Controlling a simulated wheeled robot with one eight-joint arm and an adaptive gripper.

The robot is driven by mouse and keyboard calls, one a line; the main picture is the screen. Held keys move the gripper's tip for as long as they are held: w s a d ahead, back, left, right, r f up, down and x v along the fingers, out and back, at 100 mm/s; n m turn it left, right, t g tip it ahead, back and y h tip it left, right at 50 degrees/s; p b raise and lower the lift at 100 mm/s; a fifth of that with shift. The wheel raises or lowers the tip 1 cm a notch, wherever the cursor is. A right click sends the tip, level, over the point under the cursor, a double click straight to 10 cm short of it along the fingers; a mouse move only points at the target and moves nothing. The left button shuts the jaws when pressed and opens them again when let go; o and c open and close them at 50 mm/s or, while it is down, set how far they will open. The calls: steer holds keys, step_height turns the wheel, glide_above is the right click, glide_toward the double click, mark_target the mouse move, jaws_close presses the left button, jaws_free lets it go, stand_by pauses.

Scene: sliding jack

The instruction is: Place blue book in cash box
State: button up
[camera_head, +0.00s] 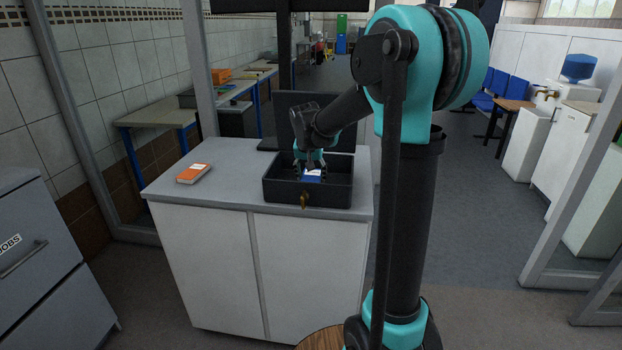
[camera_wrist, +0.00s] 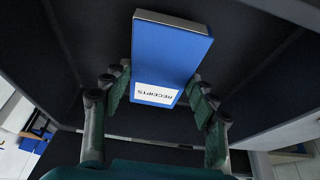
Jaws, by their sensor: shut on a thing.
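The cash box (camera_head: 328,194) is a dark open-topped box on the grey counter, with a brass-coloured key or latch on its front. The blue book (camera_wrist: 172,52) has a white label reading "RECEIPTS" and shows between my gripper's fingers in the wrist view. In the head view the blue book (camera_head: 312,175) is inside the box's opening. My gripper (camera_wrist: 158,92) reaches down into the box from above and is shut on the book. The box's dark inner walls surround the book in the wrist view. Whether the book touches the box floor cannot be told.
An orange book (camera_head: 193,173) lies on the counter (camera_head: 230,190) to the left of the box. A dark upright panel (camera_head: 315,112) stands just behind the box. The counter between the orange book and the box is clear.

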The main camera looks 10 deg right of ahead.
steer(key=shift+f, duration=0.5)
steer(key=o, duration=1.2)
steer(key=shift+f, duration=0.1)
steer(key=shift+o, duration=0.2)
steer(key=v, duration=1.2)
steer(key=shift+s, duration=0.1)
